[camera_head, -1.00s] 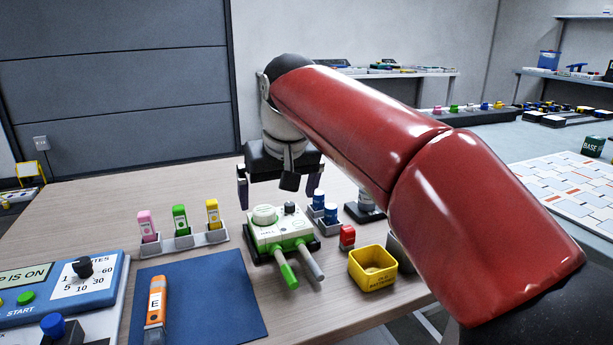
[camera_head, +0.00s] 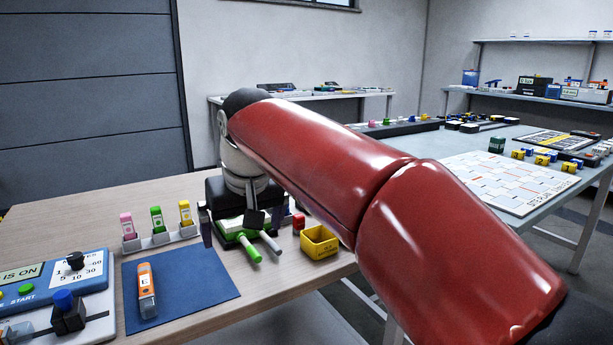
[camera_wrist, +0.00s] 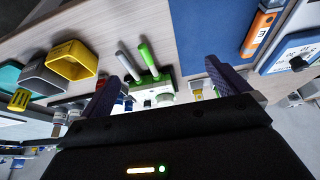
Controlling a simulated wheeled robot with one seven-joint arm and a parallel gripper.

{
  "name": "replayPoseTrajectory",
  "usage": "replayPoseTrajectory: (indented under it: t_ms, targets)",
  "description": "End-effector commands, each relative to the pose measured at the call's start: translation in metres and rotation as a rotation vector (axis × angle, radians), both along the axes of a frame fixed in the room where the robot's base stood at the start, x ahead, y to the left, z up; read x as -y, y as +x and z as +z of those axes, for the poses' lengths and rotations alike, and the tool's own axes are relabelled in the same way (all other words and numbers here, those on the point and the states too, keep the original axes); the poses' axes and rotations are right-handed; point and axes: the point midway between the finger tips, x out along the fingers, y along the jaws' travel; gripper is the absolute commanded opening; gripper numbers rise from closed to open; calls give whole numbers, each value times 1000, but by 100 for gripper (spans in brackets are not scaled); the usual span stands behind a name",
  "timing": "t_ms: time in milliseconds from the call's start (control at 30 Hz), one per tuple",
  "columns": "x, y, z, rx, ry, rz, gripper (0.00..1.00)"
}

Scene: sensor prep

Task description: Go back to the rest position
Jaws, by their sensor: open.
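My gripper (camera_wrist: 165,78) is open, with nothing between its two purple fingers. In the head view my red arm reaches across the wooden table, and the dark gripper body (camera_head: 213,190) hangs over the back of a green and white device, covering much of it. The device's green handle (camera_head: 250,250) and grey handle (camera_head: 270,242) stick out toward the front. In the wrist view the device (camera_wrist: 153,92) shows beyond and between the fingers, with no visible contact. One finger is hidden in the head view.
A rack (camera_head: 160,239) with pink, green and yellow sticks stands left of the gripper. A blue mat (camera_head: 190,285) holds an orange stick (camera_head: 147,290). A yellow bin (camera_head: 320,243) and a red block (camera_head: 299,223) lie right. A timer panel (camera_head: 75,275) is at front left.

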Motion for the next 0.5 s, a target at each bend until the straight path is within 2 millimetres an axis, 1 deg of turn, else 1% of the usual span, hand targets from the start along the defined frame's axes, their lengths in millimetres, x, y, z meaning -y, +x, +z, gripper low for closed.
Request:
replayPoseTrajectory:
  t_ms: [33, 167, 267, 367, 467, 500]
  targets:
    - [10, -3, 0, 5, 0, -14, 100]
    - [37, -12, -5, 12, -3, -52, 100]
    - [63, -22, -10, 21, -3, -91, 100]
    - [94, -36, -20, 29, -5, -137, 100]
    - [131, -58, -35, 41, -5, -198, 100]
    - [148, -70, -43, 47, -3, -229, 100]
